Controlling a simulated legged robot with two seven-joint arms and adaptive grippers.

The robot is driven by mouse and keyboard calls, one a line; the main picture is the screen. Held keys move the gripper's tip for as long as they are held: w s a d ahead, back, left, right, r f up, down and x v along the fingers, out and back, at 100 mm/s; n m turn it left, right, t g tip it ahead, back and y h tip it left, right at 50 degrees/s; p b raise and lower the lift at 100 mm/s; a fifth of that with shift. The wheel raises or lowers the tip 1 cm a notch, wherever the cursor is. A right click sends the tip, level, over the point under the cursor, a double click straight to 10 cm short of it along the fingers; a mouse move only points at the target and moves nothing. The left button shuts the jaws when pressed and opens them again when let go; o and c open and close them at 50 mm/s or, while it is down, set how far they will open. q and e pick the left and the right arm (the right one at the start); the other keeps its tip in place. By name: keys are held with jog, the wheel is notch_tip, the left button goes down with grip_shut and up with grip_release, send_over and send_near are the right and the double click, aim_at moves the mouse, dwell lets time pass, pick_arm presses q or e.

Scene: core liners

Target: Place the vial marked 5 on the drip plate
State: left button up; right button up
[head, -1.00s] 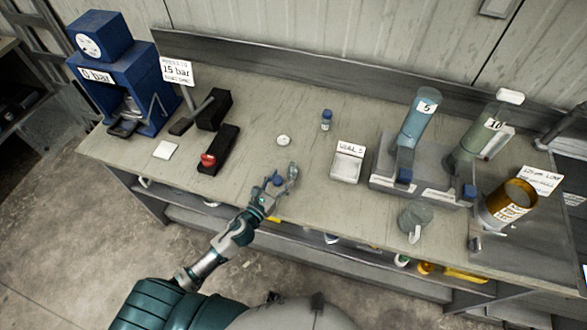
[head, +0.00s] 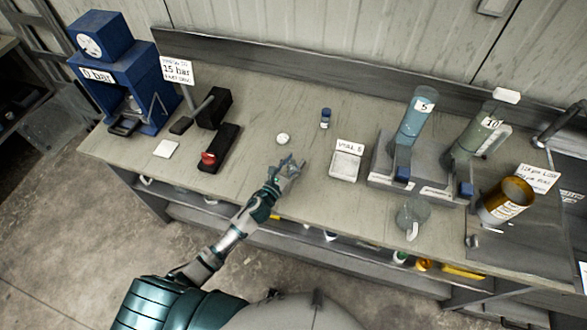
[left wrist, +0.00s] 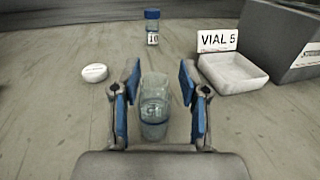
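My left gripper (head: 287,165) is low over the bench, left of the drip plate. In the left wrist view its blue-padded fingers (left wrist: 160,88) are apart on either side of a clear glass vial (left wrist: 155,105), with a gap visible at the right pad. No number can be read on this vial, and the hand hides it in the head view. The drip plate is a white square tray (head: 345,166) with a "VIAL 5" card; it also shows in the left wrist view (left wrist: 235,76). It looks empty. My right gripper is not in view.
A blue-capped vial marked 10 (left wrist: 152,28) stands behind, near a white round piece (head: 283,139). Tall cylinders marked 5 (head: 414,117) and 10 (head: 476,138) stand right of the plate. A blue press (head: 122,75) is far left.

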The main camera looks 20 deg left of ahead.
pick_arm(q)
grip_shut()
jog(key=shift+a+f, duration=0.1)
jog(key=shift+a, duration=0.35)
jog(key=shift+r, duration=0.55)
jog(key=shift+s+r+p, duration=0.2)
jog(key=shift+r, duration=0.45)
jog(key=shift+s+r+p, duration=0.15)
jog(key=shift+r, duration=0.45)
jog(key=r+b+v, duration=0.1)
jog(key=b+v, duration=0.1)
jog(key=v, duration=1.3)
jog(key=shift+a+r, duration=0.3)
jog(key=shift+a, duration=0.1)
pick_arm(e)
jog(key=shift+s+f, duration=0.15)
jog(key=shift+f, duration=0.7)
